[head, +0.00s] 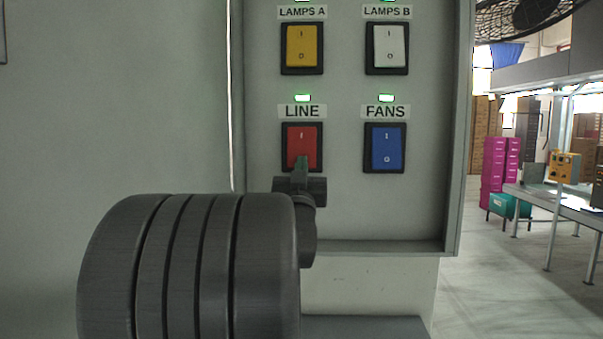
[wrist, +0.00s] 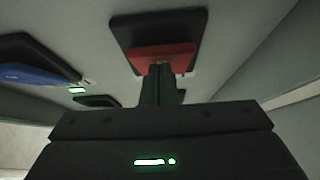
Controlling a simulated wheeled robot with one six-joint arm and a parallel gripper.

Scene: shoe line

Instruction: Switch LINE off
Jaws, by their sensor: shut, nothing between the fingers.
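The LINE switch (head: 302,142) is a red rocker in a black frame, under a LINE label (head: 302,111) with a lit green lamp (head: 302,98) above it. My gripper (head: 301,165) is shut and empty, with its tips in front of the lower part of the red rocker, hiding its lower mark. In the wrist view the closed fingers (wrist: 159,72) reach to the edge of the red rocker (wrist: 150,58). I cannot tell whether they touch it.
The blue FANS switch (head: 387,147) is to the right of LINE. The yellow LAMPS A switch (head: 302,46) and white LAMPS B switch (head: 387,46) are above. All have lit green lamps. The panel box has a raised rim (head: 457,130). A workbench (head: 560,198) stands far right.

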